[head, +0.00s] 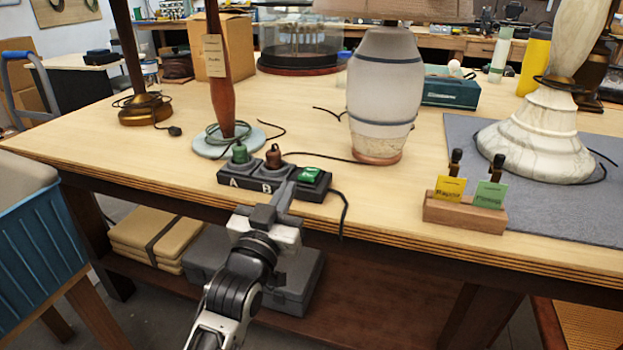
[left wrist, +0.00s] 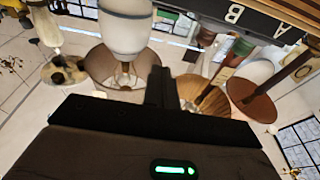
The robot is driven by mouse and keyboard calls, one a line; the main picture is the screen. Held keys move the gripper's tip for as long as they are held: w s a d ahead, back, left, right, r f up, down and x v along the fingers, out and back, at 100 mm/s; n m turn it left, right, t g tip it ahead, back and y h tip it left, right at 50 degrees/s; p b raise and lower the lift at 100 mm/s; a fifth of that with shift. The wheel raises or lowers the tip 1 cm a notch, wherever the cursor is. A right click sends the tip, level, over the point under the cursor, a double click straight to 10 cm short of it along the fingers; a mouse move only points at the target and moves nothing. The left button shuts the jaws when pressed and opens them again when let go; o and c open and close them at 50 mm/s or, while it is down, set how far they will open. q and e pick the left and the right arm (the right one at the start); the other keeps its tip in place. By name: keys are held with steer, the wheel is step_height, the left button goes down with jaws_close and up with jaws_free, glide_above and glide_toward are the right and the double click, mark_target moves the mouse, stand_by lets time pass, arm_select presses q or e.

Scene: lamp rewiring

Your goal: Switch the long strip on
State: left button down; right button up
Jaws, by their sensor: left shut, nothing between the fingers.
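The long black strip (head: 270,182) lies near the table's front edge, with sockets marked A and B. A green plug (head: 239,153) sits in A and a brown-red plug (head: 273,156) in B. A green rocker switch (head: 310,174) is at its right end; I cannot tell which way it is pressed. In the left wrist view the strip (left wrist: 262,14) runs along the top right, with the green switch (left wrist: 168,15) at the top. My left gripper (head: 287,193) is shut and empty, its tips at the strip's front side, left of the switch; contact is unclear. It also shows in the left wrist view (left wrist: 160,75).
A white-grey lamp base (head: 384,95) stands behind the strip, and a red-brown lamp post (head: 220,75) behind its left end. A wooden card holder (head: 465,212) is to the right, near a grey mat (head: 458,140). Cords lie around the strip.

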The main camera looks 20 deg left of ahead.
arm_select(q)
steer(key=shift+w+d, duration=0.1)
steer(key=r, duration=0.2)
glide_above(304, 189)
steer(key=shift+w+f, duration=0.1)
steer(key=shift+w, duration=0.25)
steer(key=f, duration=0.2)
steer(key=shift+s+f, duration=0.45)
steer(key=shift+f, duration=0.4)
